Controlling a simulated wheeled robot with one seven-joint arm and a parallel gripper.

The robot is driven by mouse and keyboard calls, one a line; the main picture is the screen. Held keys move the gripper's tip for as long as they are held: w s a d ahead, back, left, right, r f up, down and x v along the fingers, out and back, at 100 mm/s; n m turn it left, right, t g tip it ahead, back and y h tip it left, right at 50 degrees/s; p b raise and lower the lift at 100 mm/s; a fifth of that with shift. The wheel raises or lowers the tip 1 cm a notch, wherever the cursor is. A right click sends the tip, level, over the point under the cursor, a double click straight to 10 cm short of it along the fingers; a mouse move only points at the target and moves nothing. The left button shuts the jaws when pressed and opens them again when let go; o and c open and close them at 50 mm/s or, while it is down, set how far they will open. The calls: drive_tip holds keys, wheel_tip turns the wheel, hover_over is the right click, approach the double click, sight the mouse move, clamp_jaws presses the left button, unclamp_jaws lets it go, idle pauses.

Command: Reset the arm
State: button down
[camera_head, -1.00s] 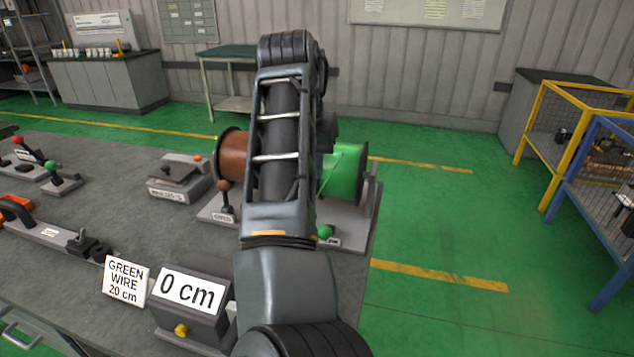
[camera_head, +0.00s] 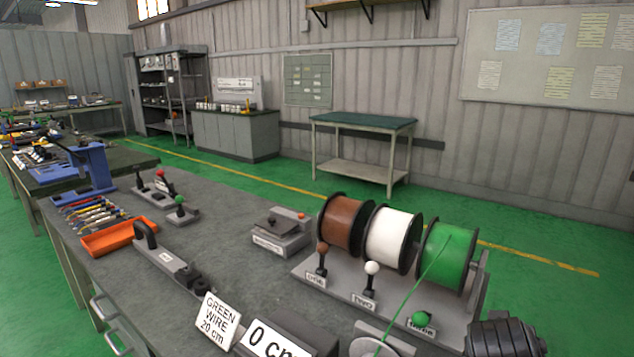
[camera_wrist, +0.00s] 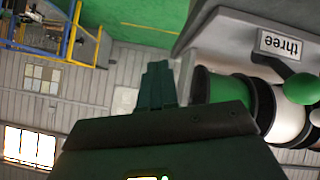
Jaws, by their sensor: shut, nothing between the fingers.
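My gripper (camera_wrist: 158,82) shows in the wrist view with its dark fingers together and nothing between them. In the head view only a dark, ribbed part of my arm shows at the lower right corner, and the gripper is out of sight. The wrist view is turned over. Beside the fingers it shows the green spool (camera_wrist: 228,88), a white spool (camera_wrist: 288,112), a green knob (camera_wrist: 300,88) and a label reading "three" (camera_wrist: 281,46). I see no contact between fingers and spool.
In the head view, brown (camera_head: 343,222), white (camera_head: 391,238) and green (camera_head: 447,252) spools stand on a rack. A green wire (camera_head: 415,291) runs down from the green spool. Signs read "GREEN WIRE 20 cm" (camera_head: 217,320) and "0 cm" (camera_head: 268,344). Green floor lies open behind the bench.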

drive_tip(key=s+a+f+n+t+y, duration=0.1)
drive_tip(key=s+f+n+t+y, duration=0.2)
drive_tip(key=s, duration=1)
drive_tip(key=s+a+f+n+t+y, duration=0.1)
drive_tip(key=s+a+f+n+t, duration=0.3)
drive_tip(key=s, duration=0.8)
drive_tip(key=s+a+r+m+y, duration=0.1)
drive_tip(key=s+a+r, duration=0.2)
drive_tip(key=s, duration=0.7)
drive_tip(key=s+a+r+m+y, duration=0.1)
drive_tip(key=s+a+r+m, duration=0.1)
drive_tip(key=s+r, duration=0.6)
drive_tip(key=shift+s+a+r+m+y, duration=0.3)
drive_tip(key=shift+s+a+y, duration=0.1)
drive_tip(key=shift+s+a, duration=0.4)
